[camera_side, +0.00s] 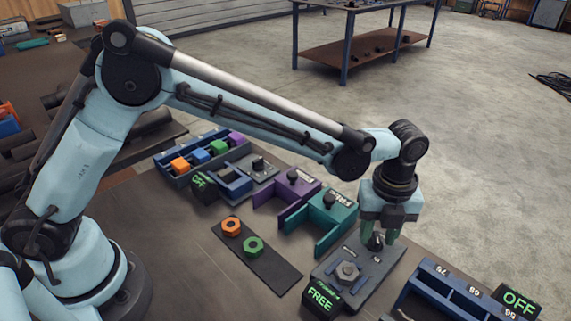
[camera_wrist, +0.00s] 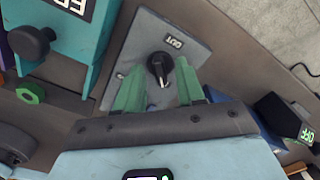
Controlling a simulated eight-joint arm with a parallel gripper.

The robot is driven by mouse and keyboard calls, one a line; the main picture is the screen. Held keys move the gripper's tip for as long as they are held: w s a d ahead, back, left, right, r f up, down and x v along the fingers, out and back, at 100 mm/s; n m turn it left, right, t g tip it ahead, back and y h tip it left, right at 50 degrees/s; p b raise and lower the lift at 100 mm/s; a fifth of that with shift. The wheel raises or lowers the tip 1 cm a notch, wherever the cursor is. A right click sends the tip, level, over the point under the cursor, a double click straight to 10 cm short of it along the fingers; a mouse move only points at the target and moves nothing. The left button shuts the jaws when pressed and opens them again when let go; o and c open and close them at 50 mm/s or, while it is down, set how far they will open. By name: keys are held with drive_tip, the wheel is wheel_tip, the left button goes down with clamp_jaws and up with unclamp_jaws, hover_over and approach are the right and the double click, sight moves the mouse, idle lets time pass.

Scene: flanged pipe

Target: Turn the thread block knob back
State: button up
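The thread block is a grey plate (camera_side: 372,268) with a dark knob (camera_side: 376,241) at its far end and a metal hex piece (camera_side: 347,272) nearer the front. A display (camera_side: 321,299) at its front corner reads FREE in green. In the wrist view the black knob (camera_wrist: 156,68) has a white pointer mark, and a label like CUT (camera_wrist: 175,42) is beside it on the plate (camera_wrist: 140,38). My gripper (camera_side: 379,232) points down over the knob. Its green fingers (camera_wrist: 158,80) are apart, one on each side of the knob; contact cannot be told.
A teal fixture (camera_side: 325,217) and a purple one (camera_side: 290,190) stand to the left. A dark strip holds an orange nut (camera_side: 231,227) and a green nut (camera_side: 253,245). A blue numbered rack (camera_side: 458,290) and an OFF display (camera_side: 517,301) stand at right.

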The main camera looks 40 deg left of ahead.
clamp_jaws()
idle(0.5)
drive_tip(key=n, duration=0.4)
drive_tip(key=shift+n, duration=2.9)
unclamp_jaws()
